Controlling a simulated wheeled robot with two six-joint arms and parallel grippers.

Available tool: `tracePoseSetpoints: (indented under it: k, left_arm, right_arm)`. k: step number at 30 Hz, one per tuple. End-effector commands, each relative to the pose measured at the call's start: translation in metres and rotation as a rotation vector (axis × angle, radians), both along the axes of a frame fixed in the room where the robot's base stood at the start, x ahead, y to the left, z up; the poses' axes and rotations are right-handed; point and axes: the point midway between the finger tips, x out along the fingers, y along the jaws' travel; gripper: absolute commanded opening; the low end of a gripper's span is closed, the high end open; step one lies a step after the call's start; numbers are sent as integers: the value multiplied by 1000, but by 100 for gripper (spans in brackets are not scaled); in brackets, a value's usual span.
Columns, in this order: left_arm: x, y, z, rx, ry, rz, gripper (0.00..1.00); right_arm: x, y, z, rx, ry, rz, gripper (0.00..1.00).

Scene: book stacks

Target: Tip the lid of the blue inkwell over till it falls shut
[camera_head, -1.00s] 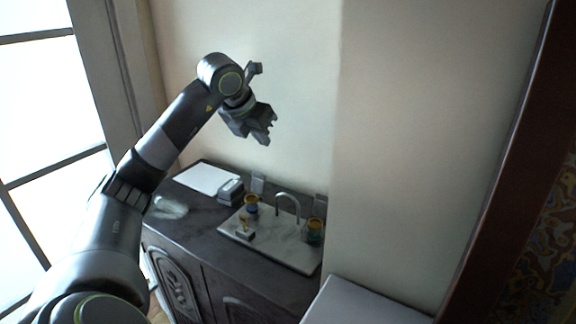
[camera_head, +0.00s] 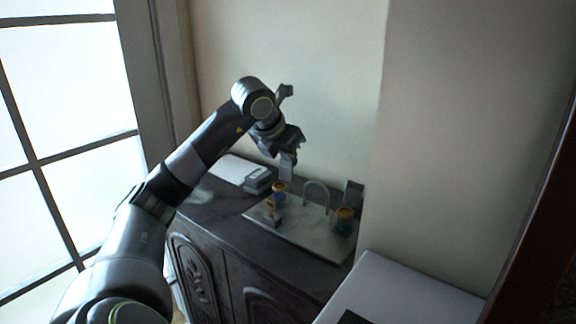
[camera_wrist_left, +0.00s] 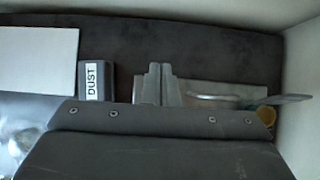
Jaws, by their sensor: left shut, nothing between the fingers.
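The blue inkwell (camera_head: 279,190) with a gold rim stands at the back left of a marble tray (camera_head: 300,235). Its grey lid (camera_head: 287,173) appears to stand upright behind the rim, partly covered by my left gripper (camera_head: 289,157). The gripper is shut and empty, pointing down right at the lid; I cannot tell whether they touch. In the left wrist view the shut fingers (camera_wrist_left: 160,85) show over the tray, and the blue inkwell is hidden. My right gripper is not in view.
A green inkwell (camera_head: 344,224) with an upright grey lid (camera_head: 354,192) stands at the tray's right. A metal arch (camera_head: 316,186) rises between the inkwells. A small brass item (camera_head: 272,212) is in front. A box marked DUST (camera_wrist_left: 95,81) and white paper (camera_wrist_left: 38,58) lie left.

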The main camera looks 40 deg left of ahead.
Motion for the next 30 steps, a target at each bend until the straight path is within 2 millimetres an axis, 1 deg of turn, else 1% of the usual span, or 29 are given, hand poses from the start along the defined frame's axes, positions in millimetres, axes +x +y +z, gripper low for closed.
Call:
tracePoseSetpoints:
  k: [1,8,16,30]
  left_arm:
    - [-1,-1,-4,-5,12,-2,0]
    - [-3,-1,-6,-6,14,-3,0]
    - [-16,-2,-6,-6,15,-3,0]
    - [-39,-4,-1,-3,8,-2,0]
  right_arm:
    - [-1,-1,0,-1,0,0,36]
    - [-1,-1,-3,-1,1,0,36]
    - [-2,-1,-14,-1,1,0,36]
    - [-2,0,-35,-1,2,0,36]
